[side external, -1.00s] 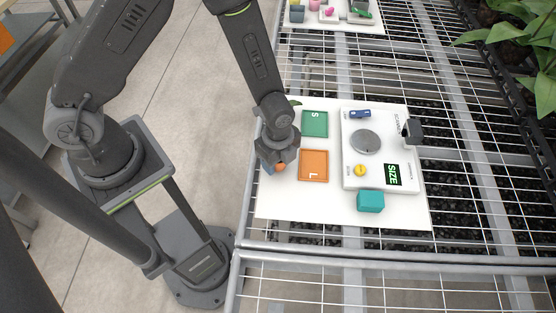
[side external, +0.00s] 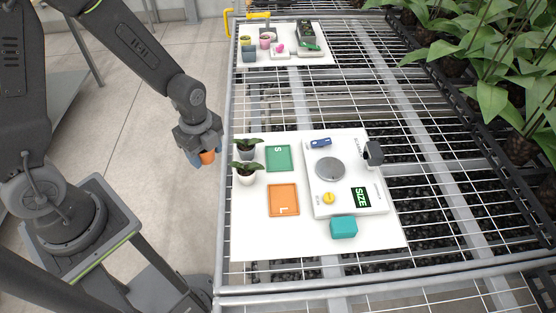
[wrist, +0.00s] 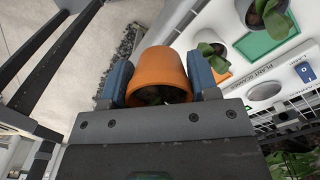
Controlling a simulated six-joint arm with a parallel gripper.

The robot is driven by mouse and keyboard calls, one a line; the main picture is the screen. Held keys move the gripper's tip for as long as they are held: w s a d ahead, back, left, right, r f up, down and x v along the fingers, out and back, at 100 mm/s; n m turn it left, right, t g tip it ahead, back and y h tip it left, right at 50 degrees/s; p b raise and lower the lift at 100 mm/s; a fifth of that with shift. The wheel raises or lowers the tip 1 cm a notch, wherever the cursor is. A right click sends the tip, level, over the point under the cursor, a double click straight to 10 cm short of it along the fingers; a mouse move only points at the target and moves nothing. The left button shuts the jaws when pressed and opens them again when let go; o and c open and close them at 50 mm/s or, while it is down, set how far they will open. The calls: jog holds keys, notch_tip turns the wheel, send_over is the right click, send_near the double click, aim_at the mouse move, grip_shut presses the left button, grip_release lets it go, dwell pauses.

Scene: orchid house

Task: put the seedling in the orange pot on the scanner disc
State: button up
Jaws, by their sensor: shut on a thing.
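My gripper (side external: 197,157) is shut on the orange pot (side external: 208,157) and holds it in the air, left of the white board. In the wrist view the orange pot (wrist: 161,76) sits between the two blue-grey fingers (wrist: 161,82); only a little dark green shows at its rim, so the seedling is mostly hidden. The grey round scanner disc (side external: 329,168) lies bare on the white scanner (side external: 345,200), to the right of my gripper. The disc also shows in the wrist view (wrist: 265,91).
A teal block (side external: 343,227) and a dark scanner head (side external: 373,153) flank the scanner. Another board (side external: 285,61) lies farther back.

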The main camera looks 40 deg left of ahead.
jog(key=w+d+r+m, duration=0.1)
jog(key=w+d+m, duration=0.15)
jog(key=w, duration=0.95)
jog(key=m, duration=0.2)
send_over(330, 167)
notch_tip(330, 167, down, 4)
jog(key=shift+d+f, duration=0.15)
jog(key=shift+f, duration=2)
jog(key=o, duration=0.9)
jog(key=shift+f, duration=0.15)
jog(key=shift+o, duration=0.2)
notch_tip(330, 167, up, 12)
jog(key=shift+r, duration=0.2)
